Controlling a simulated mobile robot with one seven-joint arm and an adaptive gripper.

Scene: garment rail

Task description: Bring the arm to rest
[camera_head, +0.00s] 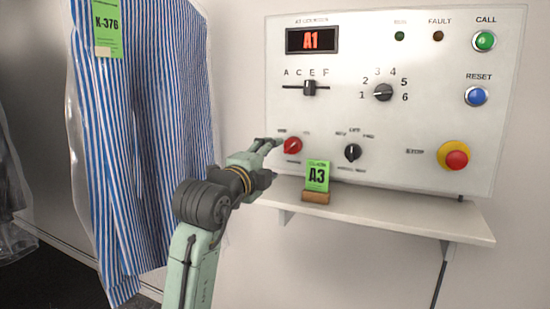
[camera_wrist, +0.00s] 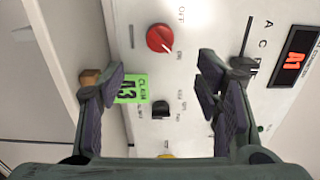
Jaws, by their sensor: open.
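My arm reaches up from the bottom of the head view, and my gripper (camera_head: 268,147) is in front of the lower left of the white control panel (camera_head: 345,125). In the wrist view the fingers of my gripper (camera_wrist: 160,75) are spread wide with nothing between them. The red knob (camera_head: 292,146) is close to the fingertips in the head view. In the wrist view the red knob (camera_wrist: 160,38) lies beyond the gap between the fingers; I see no contact. The black knob (camera_head: 352,152) is right of it.
A shelf (camera_head: 400,215) under the panel holds a green A3 claim card (camera_head: 317,176) in a wooden block (camera_head: 315,197). A striped garment (camera_head: 140,130) in clear plastic hangs left of my arm. The display (camera_head: 311,40) reads A1. A red stop button (camera_head: 457,160) is at right.

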